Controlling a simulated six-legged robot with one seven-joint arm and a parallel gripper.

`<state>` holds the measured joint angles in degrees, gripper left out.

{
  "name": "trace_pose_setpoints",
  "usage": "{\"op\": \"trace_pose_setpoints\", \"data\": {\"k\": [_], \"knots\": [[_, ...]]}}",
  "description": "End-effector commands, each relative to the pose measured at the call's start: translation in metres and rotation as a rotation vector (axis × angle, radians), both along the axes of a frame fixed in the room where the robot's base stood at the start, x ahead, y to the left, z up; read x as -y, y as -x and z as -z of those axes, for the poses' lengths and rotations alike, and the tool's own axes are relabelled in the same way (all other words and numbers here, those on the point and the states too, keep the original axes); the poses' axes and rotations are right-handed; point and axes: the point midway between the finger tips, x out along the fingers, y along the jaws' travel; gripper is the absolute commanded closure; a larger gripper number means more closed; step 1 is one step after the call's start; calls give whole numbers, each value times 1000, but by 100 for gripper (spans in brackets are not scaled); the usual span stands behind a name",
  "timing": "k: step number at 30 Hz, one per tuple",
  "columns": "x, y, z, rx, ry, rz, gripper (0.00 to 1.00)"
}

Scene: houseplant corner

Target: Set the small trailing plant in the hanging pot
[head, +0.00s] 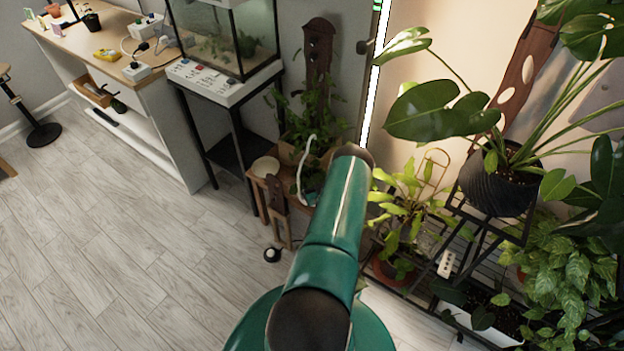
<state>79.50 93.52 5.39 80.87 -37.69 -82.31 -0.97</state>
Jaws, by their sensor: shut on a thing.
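My green arm reaches forward through the middle of the head view, and its far end covers part of the low wooden stand. My gripper does not show, so I cannot see what is at its jaws. A leafy green plant (312,112) stands on the wooden stand, in front of a tall dark carved board. I cannot tell whether it is the small trailing plant. I cannot make out a hanging pot in this view.
A glass tank (225,45) stands on a dark stand, left of the wooden stand (269,190). A long desk (105,50) is at upper left. A monstera in a black pot (497,188) and other plants crowd the right. The wooden floor (120,240) at left is clear.

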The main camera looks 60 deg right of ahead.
Motion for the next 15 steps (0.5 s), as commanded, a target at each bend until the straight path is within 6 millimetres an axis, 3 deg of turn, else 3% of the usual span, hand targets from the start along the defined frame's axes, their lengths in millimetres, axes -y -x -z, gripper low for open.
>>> {"op": "trace_pose_setpoints", "data": {"k": [14, 15], "knots": [[0, 0, 11, 0, 0, 0, 46], [0, 0, 11, -1, -1, 0, 14]]}}
